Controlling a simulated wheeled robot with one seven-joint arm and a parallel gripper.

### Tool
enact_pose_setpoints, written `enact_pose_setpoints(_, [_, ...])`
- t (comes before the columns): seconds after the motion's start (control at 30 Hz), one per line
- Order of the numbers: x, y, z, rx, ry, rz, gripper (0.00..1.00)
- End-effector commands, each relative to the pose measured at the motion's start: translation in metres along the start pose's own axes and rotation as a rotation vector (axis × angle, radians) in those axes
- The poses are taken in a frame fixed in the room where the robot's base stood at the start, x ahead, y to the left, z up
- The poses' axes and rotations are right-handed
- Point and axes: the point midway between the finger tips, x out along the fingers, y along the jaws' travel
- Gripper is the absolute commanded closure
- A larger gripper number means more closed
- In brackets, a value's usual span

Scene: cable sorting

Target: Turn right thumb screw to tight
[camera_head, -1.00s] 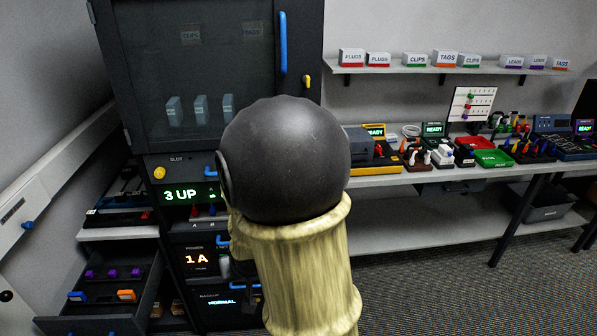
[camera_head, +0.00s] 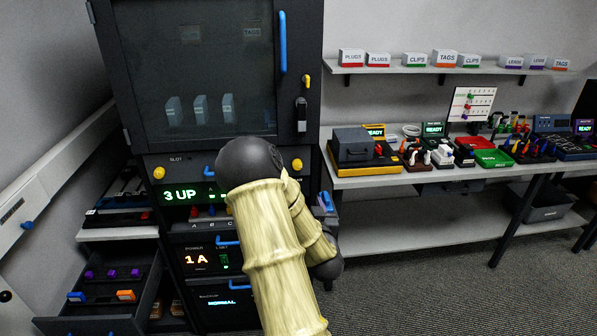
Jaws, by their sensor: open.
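The right thumb screw (camera_head: 297,165) is a round yellow knob on the dark front strip of the cabinet, under the glass door's right corner. It is in plain view just right of my arm's dark joint. How tight it is cannot be read at this size. A matching left thumb screw (camera_head: 159,173) sits at the other end of the same strip, by the word SLOT. My arm rises in front of the cabinet and covers the middle of the strip. My gripper cannot be made out; the arm's own links hide that area.
The cabinet has a glass door with a blue handle (camera_head: 283,43) and a green "3 UP" display (camera_head: 180,195). An open drawer (camera_head: 100,315) juts out at lower left. A workbench (camera_head: 430,181) with several devices runs to the right. The floor at right is clear.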

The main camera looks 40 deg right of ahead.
Motion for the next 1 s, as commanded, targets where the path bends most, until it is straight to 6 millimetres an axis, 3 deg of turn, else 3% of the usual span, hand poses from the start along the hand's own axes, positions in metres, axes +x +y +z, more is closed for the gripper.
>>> enact_pose_setpoints(0.47, [0.01,-0.001,-0.002,-0.001,0.001,-0.002,0.51])
enact_pose_setpoints(1.0, [0.091,-0.002,-0.002,-0.001,0.001,-0.003,0.51])
